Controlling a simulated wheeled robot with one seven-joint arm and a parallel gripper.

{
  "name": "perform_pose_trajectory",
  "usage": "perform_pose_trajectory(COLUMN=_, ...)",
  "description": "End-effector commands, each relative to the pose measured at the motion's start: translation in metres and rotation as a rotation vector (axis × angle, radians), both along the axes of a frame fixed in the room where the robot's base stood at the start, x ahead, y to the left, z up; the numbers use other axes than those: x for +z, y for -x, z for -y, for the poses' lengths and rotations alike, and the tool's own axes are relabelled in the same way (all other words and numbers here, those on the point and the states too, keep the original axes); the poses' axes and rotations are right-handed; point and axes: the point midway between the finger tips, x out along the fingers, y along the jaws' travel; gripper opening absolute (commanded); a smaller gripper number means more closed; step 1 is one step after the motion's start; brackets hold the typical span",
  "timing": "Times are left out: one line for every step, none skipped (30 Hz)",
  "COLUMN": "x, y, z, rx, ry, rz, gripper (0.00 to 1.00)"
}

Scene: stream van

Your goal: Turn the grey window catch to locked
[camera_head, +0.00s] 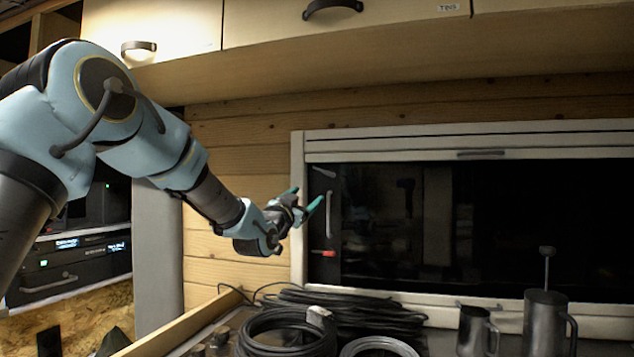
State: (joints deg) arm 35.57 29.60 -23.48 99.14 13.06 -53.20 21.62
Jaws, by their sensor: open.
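The dark window (470,230) sits in a pale frame on the wood wall. Near its left edge is a slim upright grey bar (329,214), and above it a short, slanted grey piece (323,172). Both are small, and I cannot tell for sure which is the catch or how it is turned. A small red mark (322,253) lies below the bar. My gripper (304,198) is open, its teal fingertips apart with nothing seen between them. In the picture it overlaps the window frame's left side, just left of the upright bar. Its distance from the window is unclear.
Below the window, a worktop holds coiled black cables (285,333), a metal mug (476,332) and a taller metal pot with a plunger (546,322). Overhead cupboards (340,35) hang above. Rack equipment (80,265) stands at left. The space before the window's middle is clear.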

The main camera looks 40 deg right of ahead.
Motion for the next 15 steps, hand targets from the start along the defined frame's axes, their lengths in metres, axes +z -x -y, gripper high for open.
perform_pose_trajectory(x=0.010, y=0.005, z=0.008, rx=-0.015, ry=0.026, rz=0.031, gripper=0.75)
perform_pose_trajectory(x=0.014, y=0.007, z=0.011, rx=-0.021, ry=0.038, rz=0.043, gripper=0.75)
perform_pose_trajectory(x=0.017, y=0.008, z=0.014, rx=-0.025, ry=0.046, rz=0.053, gripper=0.75)
perform_pose_trajectory(x=0.019, y=0.008, z=0.016, rx=-0.027, ry=0.048, rz=0.056, gripper=0.75)
perform_pose_trajectory(x=0.021, y=0.007, z=0.018, rx=-0.027, ry=0.049, rz=0.058, gripper=0.75)
perform_pose_trajectory(x=0.022, y=0.005, z=0.022, rx=-0.027, ry=0.047, rz=0.056, gripper=0.75)
perform_pose_trajectory(x=0.024, y=0.003, z=0.026, rx=-0.027, ry=0.047, rz=0.056, gripper=0.75)
perform_pose_trajectory(x=0.027, y=0.001, z=0.030, rx=-0.026, ry=0.049, rz=0.056, gripper=0.75)
perform_pose_trajectory(x=0.029, y=-0.002, z=0.036, rx=-0.026, ry=0.048, rz=0.055, gripper=0.75)
perform_pose_trajectory(x=0.032, y=-0.004, z=0.041, rx=-0.025, ry=0.047, rz=0.054, gripper=0.75)
perform_pose_trajectory(x=0.034, y=-0.006, z=0.046, rx=-0.026, ry=0.048, rz=0.054, gripper=0.75)
perform_pose_trajectory(x=0.037, y=-0.009, z=0.052, rx=-0.026, ry=0.048, rz=0.054, gripper=0.75)
perform_pose_trajectory(x=0.039, y=-0.012, z=0.058, rx=-0.025, ry=0.046, rz=0.053, gripper=0.75)
perform_pose_trajectory(x=0.041, y=-0.014, z=0.063, rx=-0.025, ry=0.046, rz=0.053, gripper=0.75)
perform_pose_trajectory(x=0.044, y=-0.017, z=0.069, rx=-0.025, ry=0.048, rz=0.053, gripper=0.75)
